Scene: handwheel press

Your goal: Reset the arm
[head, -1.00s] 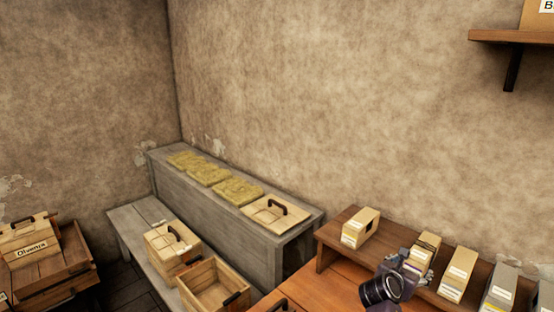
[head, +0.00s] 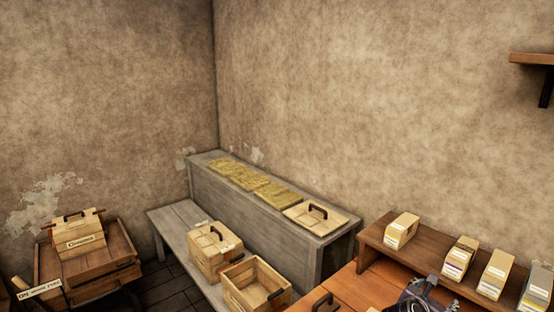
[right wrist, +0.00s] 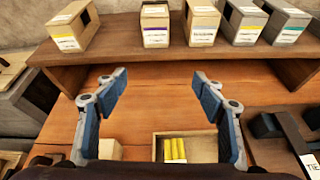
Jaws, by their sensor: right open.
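My right gripper (head: 428,288) shows at the bottom edge of the head view, in front of the small boxes on the desk's raised shelf. In the right wrist view the right gripper (right wrist: 160,85) has its two blue-grey fingers spread wide, open and empty. The fingers are over the brown desk top, short of the raised shelf (right wrist: 190,62). My left gripper is in neither view.
A small open box (right wrist: 202,149) with yellow rolls lies below the fingers. Small labelled boxes (head: 402,231) line the shelf. A grey bench (head: 160,222) holds a lidded crate (head: 213,262) and an open crate (head: 242,298). A labelled box (head: 80,236) stands at left.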

